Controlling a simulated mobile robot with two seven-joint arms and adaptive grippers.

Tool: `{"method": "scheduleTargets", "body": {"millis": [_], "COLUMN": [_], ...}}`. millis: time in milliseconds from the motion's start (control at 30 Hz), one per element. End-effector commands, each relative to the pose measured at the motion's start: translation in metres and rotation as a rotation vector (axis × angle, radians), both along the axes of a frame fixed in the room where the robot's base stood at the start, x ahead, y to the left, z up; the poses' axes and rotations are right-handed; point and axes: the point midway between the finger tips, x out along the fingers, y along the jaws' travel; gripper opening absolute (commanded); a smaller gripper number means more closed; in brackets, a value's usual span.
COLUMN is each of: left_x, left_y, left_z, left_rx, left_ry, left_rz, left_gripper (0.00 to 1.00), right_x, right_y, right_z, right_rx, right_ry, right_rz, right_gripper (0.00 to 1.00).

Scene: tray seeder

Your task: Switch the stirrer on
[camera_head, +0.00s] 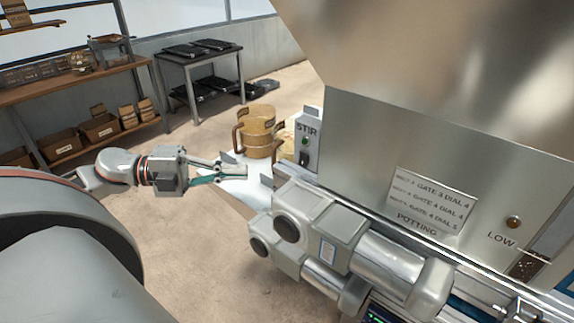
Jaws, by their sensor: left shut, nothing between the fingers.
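The stirrer's control is a grey panel marked STIR (307,150) on the left edge of the steel machine, with a green spot and a dark switch below it. The switch's position is too small to tell. My left gripper (241,172) reaches in from the left, its fingers shut and empty. It is left of the STIR panel and a little lower in the picture, with a visible gap between them. My right gripper is not in view.
A tan tub (257,135) stands behind my left gripper. A shelf (70,85) and a table with black trays (200,58) stand at the back.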

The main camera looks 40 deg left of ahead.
Motion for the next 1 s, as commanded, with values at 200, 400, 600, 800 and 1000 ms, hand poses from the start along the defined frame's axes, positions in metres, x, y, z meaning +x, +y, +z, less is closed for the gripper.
{"method": "scheduleTargets", "body": {"millis": [200,400,600,800,1000], "left_x": [0.025,0.047,0.065,0.082,0.092], "left_y": [-0.031,-0.056,-0.067,-0.068,-0.069], "left_z": [-0.002,-0.005,-0.008,-0.01,-0.011], "left_rx": [0.003,0.001,-0.001,0.0,0.0], "left_ry": [-0.002,-0.003,-0.002,-0.003,-0.001], "left_rz": [-0.005,-0.003,-0.001,0.001,0.0], "left_gripper": [0.0,0.0,0.0,0.0,0.0], "right_x": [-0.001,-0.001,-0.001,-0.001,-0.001], "right_y": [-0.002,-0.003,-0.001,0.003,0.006], "right_z": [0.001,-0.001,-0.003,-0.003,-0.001], "right_rx": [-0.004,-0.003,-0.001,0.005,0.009], "right_ry": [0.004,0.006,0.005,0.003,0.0], "right_rz": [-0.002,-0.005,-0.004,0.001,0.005], "right_gripper": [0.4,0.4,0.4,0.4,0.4]}}
